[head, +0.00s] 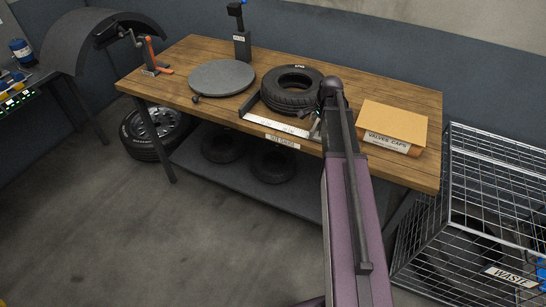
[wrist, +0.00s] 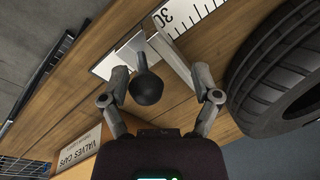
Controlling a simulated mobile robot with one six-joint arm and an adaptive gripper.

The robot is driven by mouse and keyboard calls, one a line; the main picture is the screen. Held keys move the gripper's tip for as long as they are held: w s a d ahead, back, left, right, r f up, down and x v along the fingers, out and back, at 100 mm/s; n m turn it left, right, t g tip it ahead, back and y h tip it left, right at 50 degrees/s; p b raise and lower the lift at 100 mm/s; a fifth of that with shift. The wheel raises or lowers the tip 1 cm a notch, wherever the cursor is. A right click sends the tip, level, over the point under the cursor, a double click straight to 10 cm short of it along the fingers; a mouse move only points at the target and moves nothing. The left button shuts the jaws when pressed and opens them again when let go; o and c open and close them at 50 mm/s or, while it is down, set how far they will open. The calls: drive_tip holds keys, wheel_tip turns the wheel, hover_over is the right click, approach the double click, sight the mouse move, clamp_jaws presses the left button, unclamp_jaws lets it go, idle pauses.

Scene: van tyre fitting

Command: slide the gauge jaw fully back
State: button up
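The tyre gauge's white scale bar (head: 275,125) lies along the bench's front edge, with a dark fixed jaw (head: 249,107) at its left end. The sliding jaw (head: 316,124) is at the right end, partly hidden by my arm. In the wrist view the scale (wrist: 185,16) reads 30 beside the pale metal jaw (wrist: 170,58), which carries a black round knob (wrist: 147,86). My gripper (wrist: 160,80) is open with the knob between its fingers. A gap shows on the right; I cannot tell whether the left finger touches. The small tyre (head: 291,88) lies flat behind the scale.
A valve caps box (head: 394,123) stands right of my arm. A round grey plate (head: 222,77) and a black post stand (head: 241,40) are left of the tyre. Floor in front is clear.

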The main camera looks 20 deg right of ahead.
drive_tip(key=shift+w+a+r+p, duration=0.1)
drive_tip(key=shift+a+r+p, duration=0.1)
drive_tip(key=shift+r+p, duration=0.35)
drive_tip(key=shift+w+a+r+p, duration=0.1)
drive_tip(key=shift+a+r+p, duration=0.1)
drive_tip(key=shift+r+p, duration=0.3)
wheel_tip(320, 180, up, 12)
drive_tip(key=s+f+p, duration=0.1)
drive_tip(key=s+p, duration=0.1)
drive_tip(key=p, duration=1)
drive_tip(key=s+a+f+n+g+b, duration=0.1)
drive_tip(key=s+a+f+n+b, duration=0.2)
drive_tip(key=s+a+n, duration=0.4)
drive_tip(key=s+a+f+n+g+b, duration=0.1)
drive_tip(key=s+a+f+n+b, duration=0.3)
drive_tip(key=a, duration=1)
drive_tip(key=shift+s+a+n+h+b, duration=0.3)
drive_tip(key=shift+s+a+n+b, duration=0.1)
drive_tip(key=shift+s+n, duration=1.45)
drive_tip(key=w+d+r+p, duration=0.2)
drive_tip(key=w+d, duration=0.3)
drive_tip(key=d, duration=0.3)
drive_tip(key=w+d+r+y+p, duration=0.1)
drive_tip(key=w+d+r+p, duration=0.1)
drive_tip(key=w+d, duration=0.3)
drive_tip(key=w+d+r+m+y+p, duration=0.1)
drive_tip(key=w+d+r+p, duration=0.2)
drive_tip(key=d, duration=0.9)
drive_tip(key=w, duration=0.3)
drive_tip(key=shift+d+r, duration=0.15)
